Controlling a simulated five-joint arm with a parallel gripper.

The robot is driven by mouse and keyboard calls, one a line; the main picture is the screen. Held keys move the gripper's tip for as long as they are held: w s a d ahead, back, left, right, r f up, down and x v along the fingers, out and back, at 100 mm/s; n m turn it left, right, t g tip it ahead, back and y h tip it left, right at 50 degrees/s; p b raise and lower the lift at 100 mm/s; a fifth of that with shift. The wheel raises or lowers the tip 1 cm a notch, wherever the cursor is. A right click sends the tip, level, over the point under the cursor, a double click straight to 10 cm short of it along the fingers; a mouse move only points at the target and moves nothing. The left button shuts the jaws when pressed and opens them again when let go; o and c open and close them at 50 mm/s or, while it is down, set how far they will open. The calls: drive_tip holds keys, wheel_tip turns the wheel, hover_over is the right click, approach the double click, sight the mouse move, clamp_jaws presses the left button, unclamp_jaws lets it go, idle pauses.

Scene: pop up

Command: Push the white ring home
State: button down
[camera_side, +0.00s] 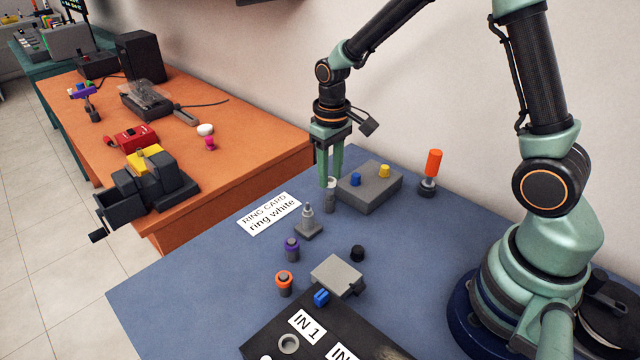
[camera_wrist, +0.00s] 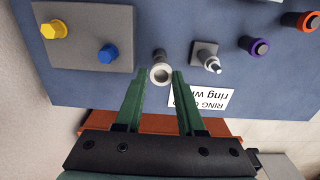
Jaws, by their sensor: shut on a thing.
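The white ring (camera_side: 331,182) is at the top end of a short grey post (camera_side: 329,203), beside the grey block. In the wrist view the ring (camera_wrist: 160,74) shows as a pale circle between the fingertips, with the post (camera_wrist: 159,56) behind it. My gripper (camera_side: 328,180) points down and its fingers are closed on the ring; the gripper also shows in the wrist view (camera_wrist: 160,76). The far finger partly hides the ring in the side view. I cannot tell how far down the post the ring sits. A card (camera_side: 270,214) reads "RING CARD ring white".
A grey block (camera_side: 370,190) with blue and yellow buttons stands close to the post. A stepped grey peg (camera_side: 308,220), purple-ringed post (camera_side: 292,249), orange-ringed post (camera_side: 284,284), black knob (camera_side: 357,253) and orange-handled tool (camera_side: 431,170) stand nearby. The left of the blue table is clear.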

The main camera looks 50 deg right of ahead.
sight(307, 203)
idle(0.4)
drive_tip(key=a+r, duration=0.4)
drive_tip(key=a, duration=0.1)
drive_tip(key=s+a+r, duration=0.1)
drive_tip(key=a, duration=0.1)
drive_tip(key=shift+a+r, duration=0.4)
drive_tip(key=shift+f, duration=0.15)
drive_tip(key=shift+f, duration=2.15)
drive_tip(key=shift+f, duration=0.7)
drive_tip(key=shift+f, duration=0.35)
drive_tip(key=shift+f, duration=0.2)
drive_tip(key=shift+r, duration=1.1)
